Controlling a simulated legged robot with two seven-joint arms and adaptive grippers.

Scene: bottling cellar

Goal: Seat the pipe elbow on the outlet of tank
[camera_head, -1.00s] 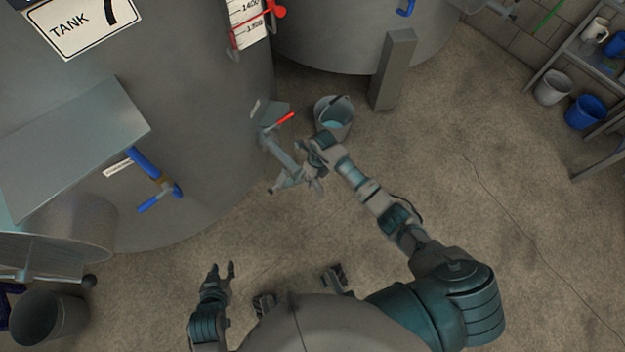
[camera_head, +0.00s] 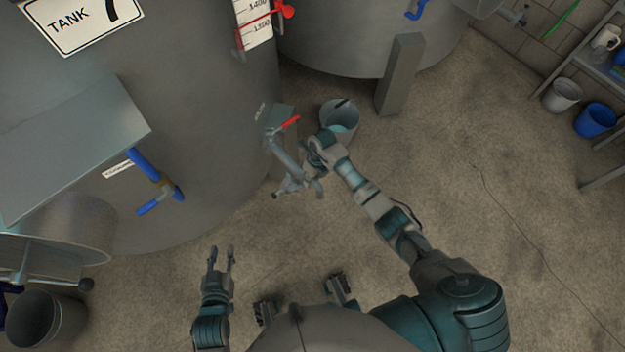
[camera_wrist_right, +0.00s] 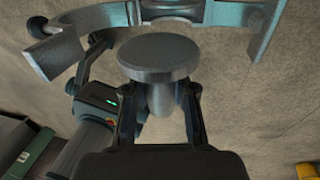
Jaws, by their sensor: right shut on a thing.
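Tank 7 (camera_head: 190,120) fills the left of the head view. Its low outlet (camera_head: 279,146), with a red handle (camera_head: 291,122), comes out on the right side. My right gripper (camera_head: 305,181) is beside the outlet's lower end. In the wrist view it is shut on a grey metal piece with a round flat flange (camera_wrist_right: 158,58), which looks like the pipe elbow. An open curved metal band (camera_wrist_right: 95,42) shows just beyond the flange. Whether elbow and outlet touch cannot be told. My left gripper (camera_head: 222,257) is open and empty, low in the head view.
A grey post (camera_head: 400,75) is by the second tank (camera_head: 350,40). A blue-handled valve (camera_head: 158,182) sticks out of tank 7.

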